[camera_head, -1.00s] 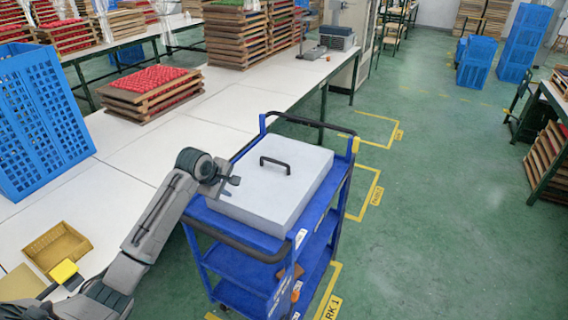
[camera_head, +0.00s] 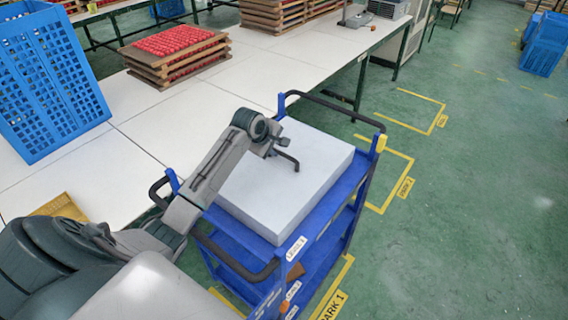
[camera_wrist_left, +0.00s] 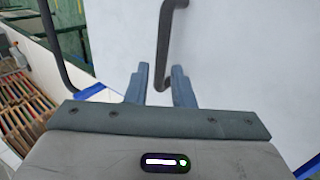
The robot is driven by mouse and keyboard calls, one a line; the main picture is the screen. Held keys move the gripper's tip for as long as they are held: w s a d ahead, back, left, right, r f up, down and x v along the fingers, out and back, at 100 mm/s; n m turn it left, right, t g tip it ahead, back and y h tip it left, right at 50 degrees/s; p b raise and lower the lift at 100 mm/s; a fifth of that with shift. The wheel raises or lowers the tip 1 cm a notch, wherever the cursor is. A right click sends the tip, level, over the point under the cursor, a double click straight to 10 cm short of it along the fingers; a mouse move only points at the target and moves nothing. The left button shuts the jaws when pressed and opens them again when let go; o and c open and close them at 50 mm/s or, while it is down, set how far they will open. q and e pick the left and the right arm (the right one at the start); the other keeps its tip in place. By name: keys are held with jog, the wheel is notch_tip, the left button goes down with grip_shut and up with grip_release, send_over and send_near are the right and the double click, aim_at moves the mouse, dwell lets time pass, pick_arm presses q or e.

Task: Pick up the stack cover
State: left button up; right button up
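The stack cover (camera_head: 272,197) is a pale grey-white square lid on the blue cart's top, with a black bar handle (camera_head: 293,160). In the left wrist view its white top (camera_wrist_left: 250,60) fills much of the picture. My left gripper (camera_head: 282,147) is over the cover at the handle, hiding part of it. In the wrist view the gripper (camera_wrist_left: 160,77) is open, and the near end of the handle (camera_wrist_left: 163,45) lies between the two fingers, with gaps on both sides. I cannot tell how deep it sits. My right gripper is not in view.
The blue cart (camera_head: 223,252) stands against the white table (camera_head: 185,115), its black rails close to my arm. A blue crate (camera_head: 45,85) and wooden trays of red pieces (camera_head: 175,50) are on the table. Green floor right of the cart is clear.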

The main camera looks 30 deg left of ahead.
aim_at(281, 154)
pick_arm(q)
jog(key=shift+w+f, duration=0.3)
jog(key=shift+f, duration=0.05)
jog(key=p+x, duration=0.2)
jog(key=shift+w+d+f, duration=0.1)
jog(key=shift+f, duration=0.15)
jog(key=shift+p+x, duration=0.3)
jog(key=shift+x, duration=0.7)
jog(key=shift+w+f, duration=0.1)
jog(key=shift+f, duration=0.4)
grip_shut()
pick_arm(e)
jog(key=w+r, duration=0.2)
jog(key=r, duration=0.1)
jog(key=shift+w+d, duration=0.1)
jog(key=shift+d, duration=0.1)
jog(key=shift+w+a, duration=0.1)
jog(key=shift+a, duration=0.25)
